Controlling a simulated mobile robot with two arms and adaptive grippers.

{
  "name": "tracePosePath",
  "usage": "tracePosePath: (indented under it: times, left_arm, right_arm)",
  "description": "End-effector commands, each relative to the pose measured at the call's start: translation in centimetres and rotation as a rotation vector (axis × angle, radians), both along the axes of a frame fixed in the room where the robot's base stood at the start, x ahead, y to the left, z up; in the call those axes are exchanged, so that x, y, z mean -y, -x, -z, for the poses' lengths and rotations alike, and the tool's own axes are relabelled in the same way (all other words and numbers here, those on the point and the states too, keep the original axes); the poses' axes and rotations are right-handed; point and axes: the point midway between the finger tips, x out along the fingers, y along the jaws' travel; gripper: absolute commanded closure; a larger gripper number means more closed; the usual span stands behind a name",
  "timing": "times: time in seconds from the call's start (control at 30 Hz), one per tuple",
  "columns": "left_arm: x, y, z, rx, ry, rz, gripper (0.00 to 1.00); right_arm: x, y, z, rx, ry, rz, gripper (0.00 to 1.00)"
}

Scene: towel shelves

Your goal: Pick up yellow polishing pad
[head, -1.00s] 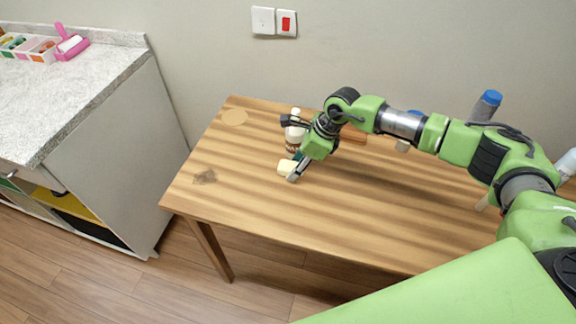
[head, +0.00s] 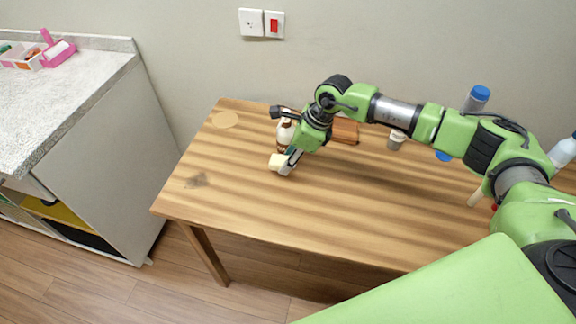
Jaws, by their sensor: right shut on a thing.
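The yellow polishing pad (head: 276,162) is a small pale yellow block in the head view, over the left half of the wooden table. My right gripper (head: 287,163) is shut on it, with the pad at the fingertips. Part of the pad is hidden behind the fingers. I cannot tell how far the pad is above the table top. My left gripper is not in the head view.
A bottle (head: 284,134) stands right behind my gripper. A brown block (head: 345,131) and blue-capped bottles (head: 477,98) stand further right. A stone-topped counter (head: 75,95) is at left.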

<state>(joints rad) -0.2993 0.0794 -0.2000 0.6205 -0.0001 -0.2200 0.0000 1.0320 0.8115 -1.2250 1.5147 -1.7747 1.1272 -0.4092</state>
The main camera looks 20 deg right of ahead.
Motion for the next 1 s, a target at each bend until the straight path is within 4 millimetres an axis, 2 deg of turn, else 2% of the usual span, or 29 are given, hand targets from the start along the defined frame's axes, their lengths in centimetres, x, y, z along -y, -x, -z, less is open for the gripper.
tracePosePath:
  times: [0.17, 0.3, 0.6, 0.8, 1.0]
  left_arm:
    - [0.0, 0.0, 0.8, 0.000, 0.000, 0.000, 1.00]
    - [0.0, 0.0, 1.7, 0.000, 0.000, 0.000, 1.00]
    - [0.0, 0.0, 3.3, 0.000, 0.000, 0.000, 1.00]
    - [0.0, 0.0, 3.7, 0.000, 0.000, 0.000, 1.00]
    - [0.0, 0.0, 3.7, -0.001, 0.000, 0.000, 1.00]
  right_arm:
    - [-0.7, 2.2, -2.9, 0.006, 0.000, -0.004, 0.81]
    - [-1.6, 4.9, -6.2, 0.008, 0.001, -0.005, 0.81]
    - [-3.7, 10.9, -8.8, 0.003, 0.002, -0.003, 0.81]
    - [-4.4, 12.8, -9.8, 0.001, 0.001, -0.001, 0.81]
    - [-4.5, 13.3, -10.1, 0.000, 0.001, 0.001, 0.81]
